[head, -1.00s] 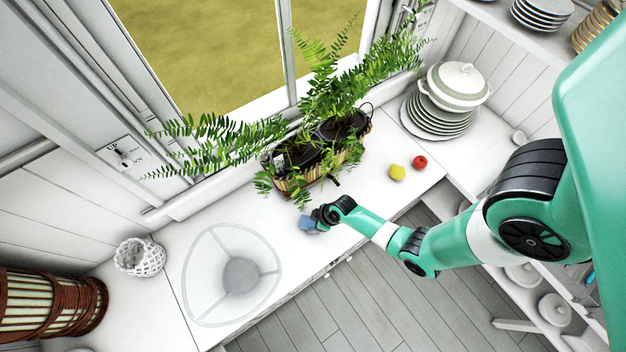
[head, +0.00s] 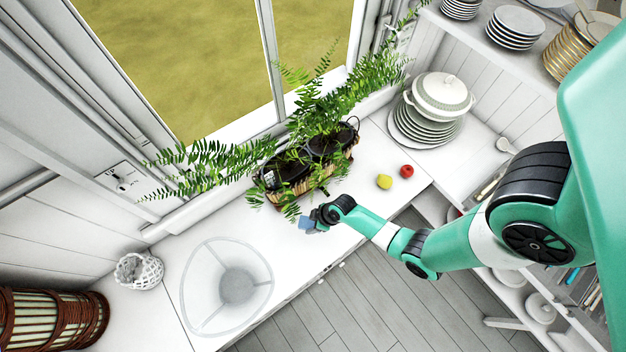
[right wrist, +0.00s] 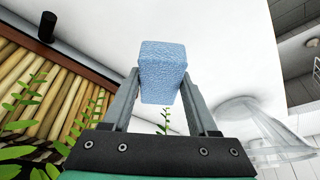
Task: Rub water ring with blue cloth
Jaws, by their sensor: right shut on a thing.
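The blue cloth (right wrist: 163,72) is a small blue block-like piece between the two fingers of my right gripper (right wrist: 164,95) in the right wrist view. In the head view the right gripper (head: 318,219) is shut on the blue cloth (head: 306,223), just in front of the planter on the white counter (head: 330,243). I cannot tell whether the cloth touches the counter. I cannot make out a water ring in either view. My left gripper is not in view.
A planter of ferns (head: 305,170) stands close behind the right gripper. A clear glass bowl (head: 228,286) is on the left of the counter, beside a white lattice pot (head: 139,270). A yellow fruit (head: 384,181), a red fruit (head: 407,171) and stacked plates (head: 424,127) are to the right.

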